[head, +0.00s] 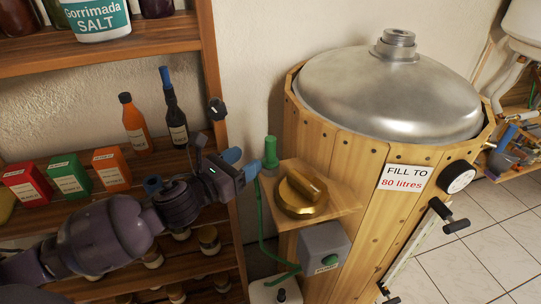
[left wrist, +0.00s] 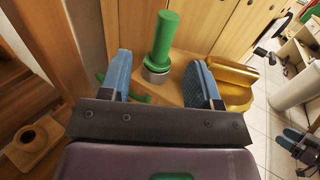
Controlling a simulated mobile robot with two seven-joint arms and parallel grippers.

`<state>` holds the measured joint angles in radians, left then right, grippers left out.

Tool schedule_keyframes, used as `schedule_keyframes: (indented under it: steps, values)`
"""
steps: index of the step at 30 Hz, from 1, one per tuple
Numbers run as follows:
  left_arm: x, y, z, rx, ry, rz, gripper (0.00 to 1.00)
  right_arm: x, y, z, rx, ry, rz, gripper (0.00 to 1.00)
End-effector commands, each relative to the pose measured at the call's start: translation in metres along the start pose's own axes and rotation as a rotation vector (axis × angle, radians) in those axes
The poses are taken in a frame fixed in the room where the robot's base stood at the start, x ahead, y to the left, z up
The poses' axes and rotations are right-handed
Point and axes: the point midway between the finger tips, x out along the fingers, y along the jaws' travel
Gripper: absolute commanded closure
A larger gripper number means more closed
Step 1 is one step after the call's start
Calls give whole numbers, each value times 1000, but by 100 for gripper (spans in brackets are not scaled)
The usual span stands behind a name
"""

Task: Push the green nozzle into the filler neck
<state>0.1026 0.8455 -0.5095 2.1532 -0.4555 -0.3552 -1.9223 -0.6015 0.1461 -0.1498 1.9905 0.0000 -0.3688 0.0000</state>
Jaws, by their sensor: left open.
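The green nozzle (head: 271,152) stands upright on the wooden ledge at the barrel's side, with a green hose below it. In the left wrist view the nozzle appears ahead of and between the open fingers (left wrist: 162,78), with no visible grip. A short metal neck (head: 398,39) tops the barrel's domed lid; it looks like the filler neck.
A brass knobbed cap (head: 302,193) sits on the ledge just right of the nozzle. A grey box with a green button (head: 324,249) is below. The wooden shelf (head: 172,159) with bottles and boxes stands close behind my left arm. Tiled floor (head: 487,243) is open at right.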

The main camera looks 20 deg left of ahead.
Motion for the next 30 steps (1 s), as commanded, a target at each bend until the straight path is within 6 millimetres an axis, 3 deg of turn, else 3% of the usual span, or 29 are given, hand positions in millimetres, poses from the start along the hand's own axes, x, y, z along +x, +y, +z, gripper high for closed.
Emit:
schedule_keyframes:
  steps: [3,11,21,30]
  values:
    - [17,0,1,-3,-2,0,43,-1,0,-2,1,1,0,49]
    - [33,-1,-1,-5,0,1,43,-1,-1,-4,5,3,0,49]
    - [75,-6,-3,-5,0,1,43,-3,-1,-8,6,5,0,49]
    - [82,-6,-4,-5,2,0,43,-3,-1,-8,6,5,0,49]
